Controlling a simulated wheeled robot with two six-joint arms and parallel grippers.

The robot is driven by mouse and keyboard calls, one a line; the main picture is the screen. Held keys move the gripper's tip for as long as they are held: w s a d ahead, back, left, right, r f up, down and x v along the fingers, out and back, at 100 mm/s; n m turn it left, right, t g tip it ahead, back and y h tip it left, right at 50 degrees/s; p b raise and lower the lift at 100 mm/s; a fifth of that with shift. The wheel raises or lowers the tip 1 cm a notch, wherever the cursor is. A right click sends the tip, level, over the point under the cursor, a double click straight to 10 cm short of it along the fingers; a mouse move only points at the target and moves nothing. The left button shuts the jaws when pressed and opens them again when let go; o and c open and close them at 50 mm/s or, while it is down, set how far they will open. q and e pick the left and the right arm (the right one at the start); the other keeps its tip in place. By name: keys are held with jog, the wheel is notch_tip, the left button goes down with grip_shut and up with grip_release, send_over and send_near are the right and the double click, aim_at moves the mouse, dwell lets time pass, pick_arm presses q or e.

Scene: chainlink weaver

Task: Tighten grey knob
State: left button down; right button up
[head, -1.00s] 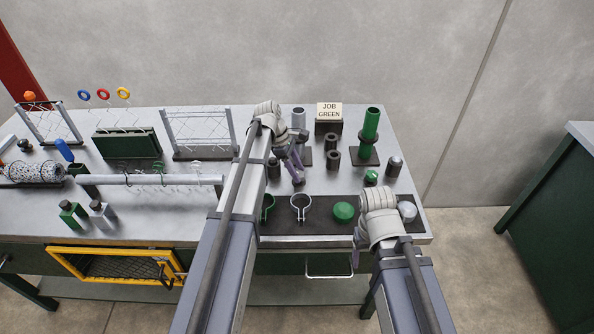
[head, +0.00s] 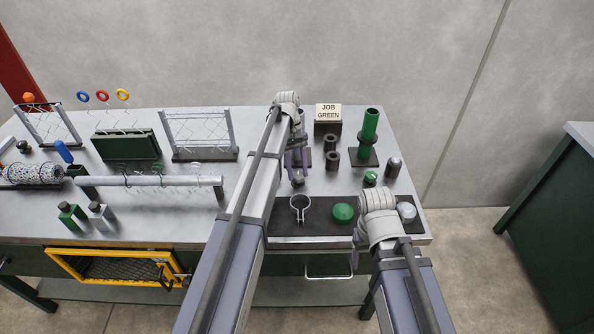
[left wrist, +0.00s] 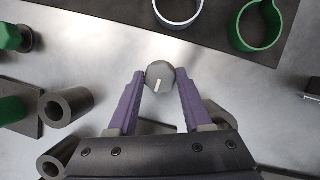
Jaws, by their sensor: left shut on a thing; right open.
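The grey knob (left wrist: 160,77) shows in the left wrist view as a small faceted cap with a white mark on top. The two purple fingers of my left gripper (left wrist: 159,80) are shut on its sides. In the head view my left gripper (head: 297,163) points down behind the dark mat, with the grey knob (head: 298,180) at its fingertips. What lies under the knob is hidden. My right gripper (head: 355,256) is at the mat's front edge and mostly hidden by its own wrist; it is open, with no held thing visible.
The dark mat (head: 325,217) bears a grey clamp ring (head: 300,204), a green dome (head: 343,213) and a silver dome (head: 407,211). A green clamp ring (left wrist: 259,25) shows in the wrist view.

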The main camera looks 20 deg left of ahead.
pick_arm(q)
jog(key=m+y, duration=0.1)
jog(key=m, duration=0.1)
jog(key=m+y, duration=0.1)
jog(key=m, duration=0.4)
jog(key=shift+w+d+g+y, duration=0.1)
jog(key=shift+d+g+y, duration=0.15)
jog(key=shift+g+y, duration=0.15)
jog(key=m+y, duration=0.1)
jog(key=m, duration=0.3)
jog(key=shift+d, duration=0.1)
jog(key=m+t+y, duration=0.1)
jog(key=m, duration=0.2)
jog(key=shift+m+y, duration=0.3)
jog(key=shift+y, duration=0.1)
jog(key=m, duration=0.2)
jog(key=m+t+y, duration=0.1)
jog(key=shift+s+d+m, duration=0.1)
jog(key=shift+s+m, duration=0.15)
jog(key=shift+m, duration=0.05)
jog(key=m+t, duration=0.1)
jog(key=m, duration=0.2)
jog(key=shift+s+m+y, duration=0.1)
jog(key=shift+m+y, duration=0.2)
jog(key=m+t, duration=0.1)
jog(key=m, duration=0.2)
jog(key=shift+s+t, duration=0.1)
jog(key=shift+t, duration=0.2)
jog(key=shift+m+t, duration=0.7)
jog(key=shift+m, duration=1.3)
